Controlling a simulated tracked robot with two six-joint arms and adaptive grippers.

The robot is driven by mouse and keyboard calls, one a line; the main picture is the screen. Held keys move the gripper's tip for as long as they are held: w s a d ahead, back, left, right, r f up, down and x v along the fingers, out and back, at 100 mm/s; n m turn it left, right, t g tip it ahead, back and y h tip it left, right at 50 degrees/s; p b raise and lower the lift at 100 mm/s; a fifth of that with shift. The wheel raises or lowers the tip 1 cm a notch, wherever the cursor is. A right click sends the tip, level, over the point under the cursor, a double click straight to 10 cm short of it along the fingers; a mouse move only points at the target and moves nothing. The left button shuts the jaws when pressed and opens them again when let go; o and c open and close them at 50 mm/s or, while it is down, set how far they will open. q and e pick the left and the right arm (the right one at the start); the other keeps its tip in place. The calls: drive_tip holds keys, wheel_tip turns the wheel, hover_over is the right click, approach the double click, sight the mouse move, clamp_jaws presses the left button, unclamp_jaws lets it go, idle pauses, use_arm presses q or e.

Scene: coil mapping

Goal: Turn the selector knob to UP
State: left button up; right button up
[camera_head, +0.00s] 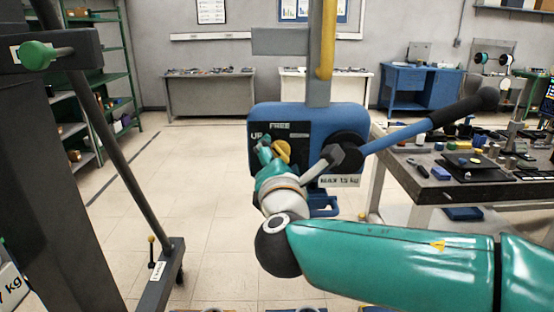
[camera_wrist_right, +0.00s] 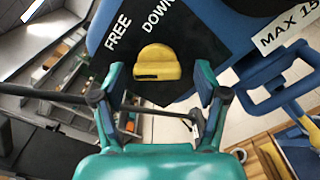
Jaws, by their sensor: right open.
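The yellow selector knob (camera_head: 283,151) sits on the black label plate (camera_head: 293,131) on the front of the blue hoist unit (camera_head: 338,120). FREE and UP are readable in the head view; FREE and DOWN show in the right wrist view. My right gripper (camera_head: 272,151) is at the plate and partly covers it. In the wrist view its open fingers (camera_wrist_right: 160,82) stand on either side of the knob (camera_wrist_right: 157,63), with visible gaps. The knob's pointing direction is hard to tell. My left gripper is not in view.
A long-handled blue lever (camera_head: 425,122) reaches right from the hoist. A cluttered workbench (camera_head: 440,185) stands close on the right. A grey frame with a sloping bar (camera_head: 115,150) stands on the left. Open floor (camera_head: 205,200) lies between the frame and hoist.

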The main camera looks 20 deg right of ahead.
drive_tip(key=shift+r, duration=0.1)
drive_tip(key=v, duration=1.2)
